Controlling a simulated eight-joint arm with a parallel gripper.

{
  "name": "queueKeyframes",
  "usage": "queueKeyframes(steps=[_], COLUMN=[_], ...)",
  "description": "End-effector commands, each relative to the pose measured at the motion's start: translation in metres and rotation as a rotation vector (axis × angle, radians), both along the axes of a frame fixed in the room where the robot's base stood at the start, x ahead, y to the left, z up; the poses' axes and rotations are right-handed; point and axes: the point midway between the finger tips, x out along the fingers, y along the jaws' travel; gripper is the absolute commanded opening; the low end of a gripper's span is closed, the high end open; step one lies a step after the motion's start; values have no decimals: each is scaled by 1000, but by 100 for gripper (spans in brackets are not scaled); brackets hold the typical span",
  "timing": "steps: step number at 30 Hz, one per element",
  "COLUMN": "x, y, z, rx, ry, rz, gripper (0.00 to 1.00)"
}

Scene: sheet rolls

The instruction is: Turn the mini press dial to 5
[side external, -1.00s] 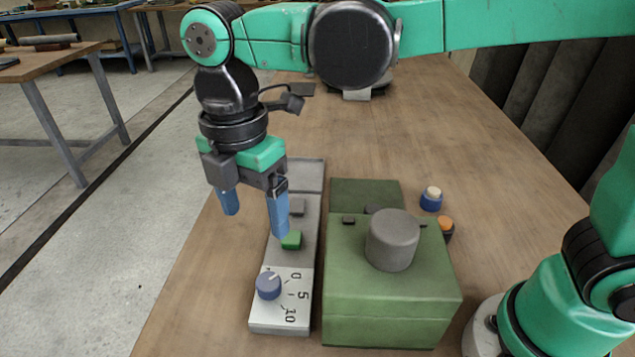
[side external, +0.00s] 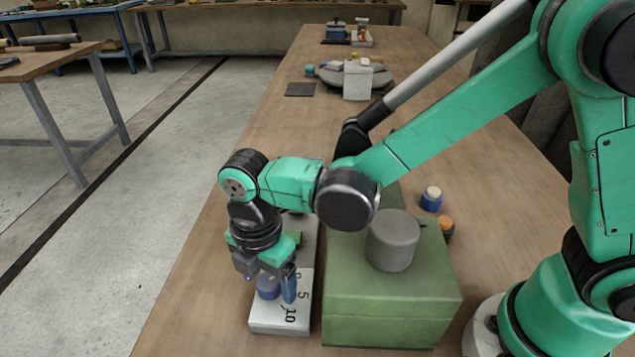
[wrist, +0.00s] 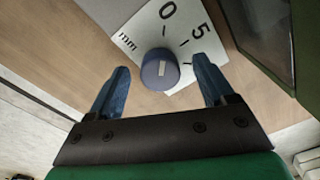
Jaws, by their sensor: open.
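The dial (side external: 268,287) is a round blue-grey knob on the white scale plate (side external: 277,322), which carries the marks 0, 5 and 10. In the wrist view the dial (wrist: 160,70) has a pale pointer line running up toward a spot between the 0 and the 5, nearer the 0. My gripper (side external: 275,287) is open over the plate. In the wrist view my gripper (wrist: 160,85) has one blue finger on each side of the dial, with gaps on both sides. Part of the dial is hidden by a finger in the side view.
The green press body (side external: 390,290) with its grey cylinder (side external: 393,240) stands close to the right of the plate. Blue (side external: 431,199) and orange-topped (side external: 446,228) small pieces stand behind it. Bare table lies to the left of the plate.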

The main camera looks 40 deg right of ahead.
Motion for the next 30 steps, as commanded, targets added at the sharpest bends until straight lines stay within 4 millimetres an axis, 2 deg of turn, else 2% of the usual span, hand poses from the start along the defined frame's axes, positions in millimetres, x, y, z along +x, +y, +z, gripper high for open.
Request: queueKeyframes(steps=[5,12,13,23,30], x=[0,0,0,0,0], y=[0,0,0,0,0], z=[0,0,0,1,1], rx=[0,0,0,0,0], ry=[0,0,0,1,2], rz=[0,0,0,-42,-183], gripper=[75,7,0,0,0])
